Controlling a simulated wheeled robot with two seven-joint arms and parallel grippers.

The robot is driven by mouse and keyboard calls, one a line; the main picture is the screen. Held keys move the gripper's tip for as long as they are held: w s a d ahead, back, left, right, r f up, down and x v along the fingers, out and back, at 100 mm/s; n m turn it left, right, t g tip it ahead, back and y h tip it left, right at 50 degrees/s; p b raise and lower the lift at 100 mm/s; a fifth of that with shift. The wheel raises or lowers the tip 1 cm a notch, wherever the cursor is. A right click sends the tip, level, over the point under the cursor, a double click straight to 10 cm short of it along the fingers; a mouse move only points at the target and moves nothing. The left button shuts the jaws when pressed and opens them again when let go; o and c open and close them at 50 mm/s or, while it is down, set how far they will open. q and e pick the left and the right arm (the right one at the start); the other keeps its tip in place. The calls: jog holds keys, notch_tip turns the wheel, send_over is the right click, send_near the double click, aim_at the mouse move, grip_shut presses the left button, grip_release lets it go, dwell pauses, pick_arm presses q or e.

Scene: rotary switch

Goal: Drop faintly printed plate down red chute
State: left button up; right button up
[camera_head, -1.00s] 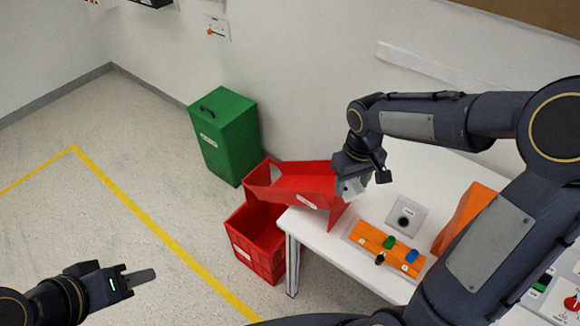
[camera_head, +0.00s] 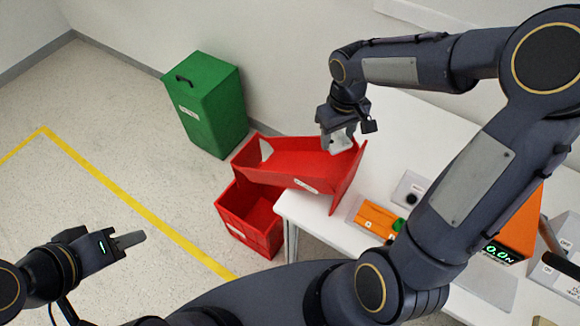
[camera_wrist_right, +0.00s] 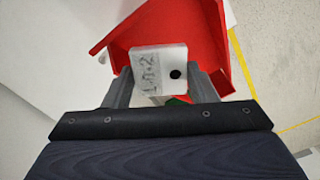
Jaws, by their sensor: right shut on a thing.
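My right gripper (camera_head: 338,138) is shut on a small pale plate (camera_wrist_right: 158,70). In the right wrist view the plate shows faint grey characters and a dark round spot near its right edge. In the head view the plate (camera_head: 341,146) is over the upper right end of the red chute (camera_head: 290,163). The chute slopes down to the left from the table; I cannot tell whether the plate touches it. The red chute also shows behind the plate in the right wrist view (camera_wrist_right: 190,30). My left gripper (camera_head: 130,240) is over the floor at the lower left, its opening unclear.
A red crate (camera_head: 250,215) stands on the floor below the chute's lower end. A green lidded bin (camera_head: 207,105) stands behind it. The white table (camera_head: 305,215) carries an orange block (camera_head: 372,218) with coloured pegs and a grey panel (camera_head: 409,188).

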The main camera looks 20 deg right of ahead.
jog(key=shift+f, duration=0.45)
jog(key=o, duration=1)
jog(key=shift+o, duration=0.2)
jog(key=shift+r, duration=0.15)
notch_tip(320, 180, up, 8)
jog(key=shift+f+b, duration=0.15)
jog(key=shift+b, duration=0.25)
